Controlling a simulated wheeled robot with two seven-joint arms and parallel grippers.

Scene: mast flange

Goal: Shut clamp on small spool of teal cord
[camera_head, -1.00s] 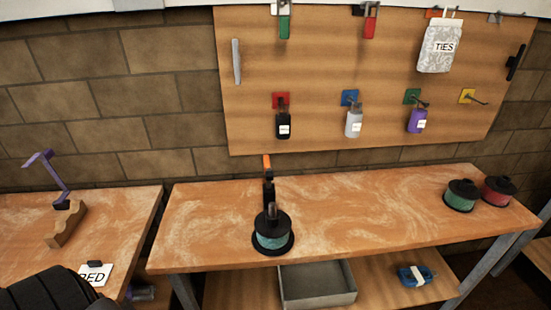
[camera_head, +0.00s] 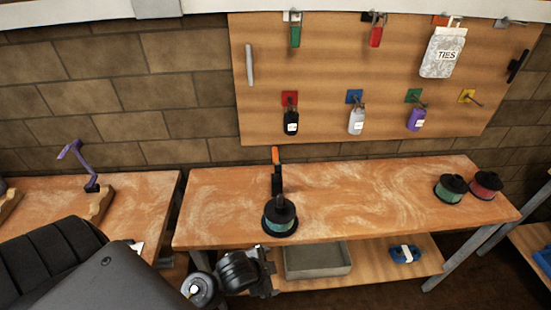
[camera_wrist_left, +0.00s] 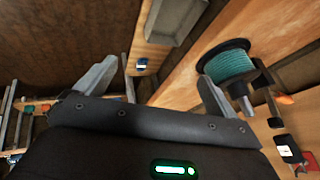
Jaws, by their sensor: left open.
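A small spool of teal cord with black flanges (camera_head: 279,224) stands on the front part of the wooden workbench. A black clamp-like tool with an orange handle end (camera_head: 276,160) stands at the spool, rising behind it; whether its jaw bears on the spool I cannot tell. In the left wrist view the teal spool (camera_wrist_left: 228,62) shows beyond the right-hand finger, with the orange end (camera_wrist_left: 286,99) near it. My left gripper (camera_head: 268,272) is in front of the bench's front edge, below the spool. It is open and empty (camera_wrist_left: 155,85). My right gripper is out of view.
A green spool (camera_head: 450,190) and a red spool (camera_head: 485,185) stand at the bench's right end. A grey tray (camera_head: 318,272) and a blue bundle (camera_head: 405,254) lie on the lower shelf. A pegboard (camera_head: 330,75) hangs behind. The bench's middle is clear.

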